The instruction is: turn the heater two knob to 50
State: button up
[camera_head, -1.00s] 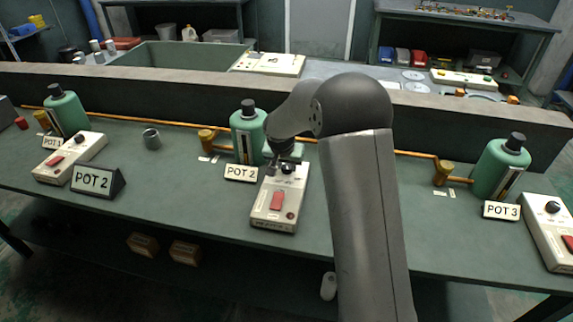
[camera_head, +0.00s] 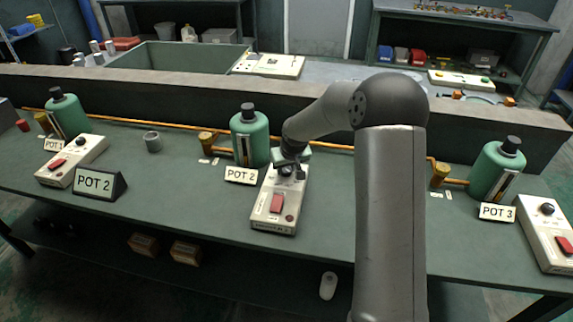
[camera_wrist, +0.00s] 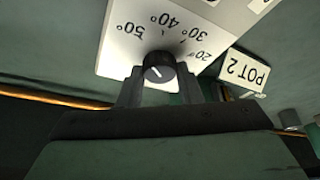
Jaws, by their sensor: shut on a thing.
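The heater two box (camera_head: 268,214) is a pale control box on the bench beside the POT 2 sign (camera_head: 241,175). Its black round knob (camera_wrist: 158,69) shows in the wrist view, on a white dial face (camera_wrist: 118,58) marked 20° to 50°. The knob's short white line appears to slant toward the 50° side; its exact reading is hard to tell. My gripper (camera_wrist: 160,84) is shut on the knob, one finger on each side. In the head view my gripper (camera_head: 289,166) is at the box's far end and partly hides the knob.
A green bottle (camera_head: 249,137) stands just left of my gripper, with a copper pipe (camera_head: 330,147) behind. A POT 3 sign (camera_head: 496,212) and another heater box (camera_head: 545,235) are at the right. A further heater box (camera_head: 72,161) is at the left.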

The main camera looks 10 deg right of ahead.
jog(key=shift+n, duration=0.6)
jog(key=o, duration=1)
jog(key=shift+c, duration=0.2)
jog(key=shift+r+y, duration=0.1)
jog(key=shift+y, duration=0.2)
jog(key=v, duration=1.7)
jog(key=shift+r+b, duration=0.15)
jog(key=shift+b, duration=0.25)
jog(key=s+a+f+m+g, duration=0.1)
jog(key=s+f+g, duration=0.1)
jog(key=s, duration=1.4)
jog(key=s+a+f+m+g+h, duration=0.1)
jog(key=s+f+g, duration=0.1)
jog(key=s, duration=1.5)
jog(key=shift+a+f+m, duration=0.2)
jog(key=shift+f+m, duration=0.1)
jog(key=shift+f, duration=0.1)
